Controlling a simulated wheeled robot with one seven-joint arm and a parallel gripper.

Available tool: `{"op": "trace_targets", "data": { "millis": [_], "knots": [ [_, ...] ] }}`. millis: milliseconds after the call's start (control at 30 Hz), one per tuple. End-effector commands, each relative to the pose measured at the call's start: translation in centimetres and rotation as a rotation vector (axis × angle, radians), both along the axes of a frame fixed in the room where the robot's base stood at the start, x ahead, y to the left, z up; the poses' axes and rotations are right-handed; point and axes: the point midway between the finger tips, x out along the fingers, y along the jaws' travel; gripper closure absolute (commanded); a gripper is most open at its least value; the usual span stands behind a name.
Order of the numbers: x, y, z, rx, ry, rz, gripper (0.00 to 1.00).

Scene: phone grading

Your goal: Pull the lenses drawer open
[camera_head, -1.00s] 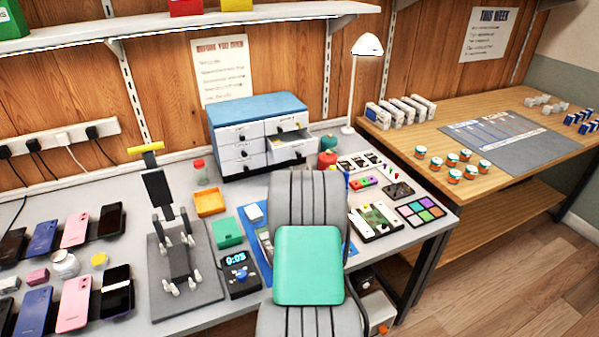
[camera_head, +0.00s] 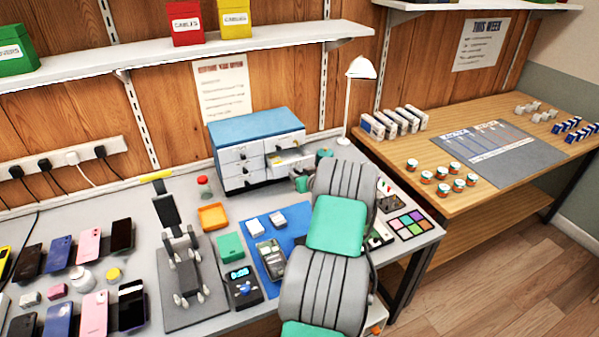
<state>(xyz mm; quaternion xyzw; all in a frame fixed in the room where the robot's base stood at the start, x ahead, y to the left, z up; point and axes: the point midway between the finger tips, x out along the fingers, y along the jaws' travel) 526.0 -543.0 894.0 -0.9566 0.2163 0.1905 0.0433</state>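A small drawer cabinet (camera_head: 238,133) with a blue top and white drawer fronts stands against the back wall, in two columns. A right-column drawer (camera_head: 291,160) stands pulled out, with its inside partly showing. The drawer labels are too small to read, so I cannot tell which is the lenses drawer. My grey and green arm reaches up from the bottom toward the cabinet's right side.
An orange tray (camera_head: 212,217) and a press stand (camera_head: 180,262) are further left. A white lamp (camera_head: 350,100) stands right of the cabinet. A wooden side table (camera_head: 480,190) is on the right.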

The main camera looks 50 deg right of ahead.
Motion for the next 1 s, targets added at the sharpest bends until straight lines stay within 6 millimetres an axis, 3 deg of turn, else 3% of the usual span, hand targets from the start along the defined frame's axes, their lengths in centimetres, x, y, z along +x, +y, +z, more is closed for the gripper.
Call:
{"op": "trace_targets", "data": {
  "millis": [267, 767, 1000],
  "knots": [
    [0.44, -0.2, -0.23, 0.0, 0.0, -0.001, 0.6],
    [0.41, -0.18, -0.22, 0.0, 0.0, -0.001, 0.99],
    [0.41, -0.18, -0.23, 0.0, 0.0, -0.001, 1.0]
  ]
}}
